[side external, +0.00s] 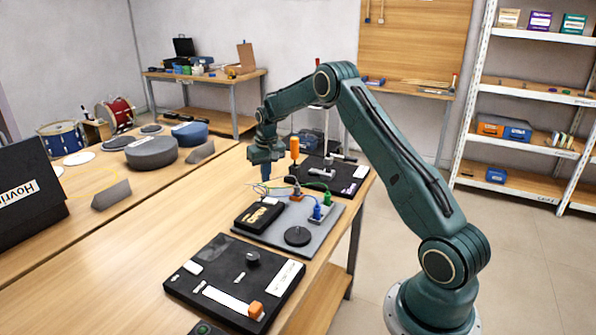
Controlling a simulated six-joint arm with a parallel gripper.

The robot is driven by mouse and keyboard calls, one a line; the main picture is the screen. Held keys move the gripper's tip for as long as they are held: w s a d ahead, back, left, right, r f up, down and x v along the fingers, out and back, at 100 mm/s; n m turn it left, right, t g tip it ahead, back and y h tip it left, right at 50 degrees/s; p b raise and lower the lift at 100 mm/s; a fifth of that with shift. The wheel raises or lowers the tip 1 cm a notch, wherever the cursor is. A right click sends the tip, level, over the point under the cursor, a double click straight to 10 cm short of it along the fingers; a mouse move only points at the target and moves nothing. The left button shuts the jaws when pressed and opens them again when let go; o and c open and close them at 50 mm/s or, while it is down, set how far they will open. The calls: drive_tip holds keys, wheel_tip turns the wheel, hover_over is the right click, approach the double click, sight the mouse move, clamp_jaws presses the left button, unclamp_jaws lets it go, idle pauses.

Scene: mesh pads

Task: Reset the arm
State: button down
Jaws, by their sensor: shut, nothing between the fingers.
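My gripper (265,176) points down above the far part of the wooden bench, behind the black box on the grey board. Its jaws are shut and nothing shows between them. It is small in this view, and its exact height above the boards is hard to tell. My arm arches from its base at the lower right over to the bench, with the elbow raised high.
A grey board (268,240) carries a black box (259,216), a round black disc (298,236), coloured plugs and wires. A black board (225,272) lies nearer, another dark board (345,170) farther. Round pads (152,152) are at left. Bare bench (120,255) lies between.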

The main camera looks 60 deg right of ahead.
drive_tip(key=s+a+r+n+t, duration=0.1)
drive_tip(key=s+a+r, duration=0.5)
drive_tip(key=a+r, duration=0.35)
drive_tip(key=s+a+r+n+t, duration=0.1)
drive_tip(key=s+a+r+n, duration=0.1)
drive_tip(key=s+a+r, duration=0.7)
drive_tip(key=s+a+r+n+t, duration=0.1)
drive_tip(key=s+a, duration=0.4)
drive_tip(key=s, duration=0.5)
drive_tip(key=s+a+r+n+t, duration=0.1)
drive_tip(key=s+a, duration=0.4)
drive_tip(key=s, duration=0.6)
drive_tip(key=shift+a+r+n+y, duration=0.2)
drive_tip(key=shift+r+n+y, duration=0.2)
drive_tip(key=shift+n, duration=0.1)
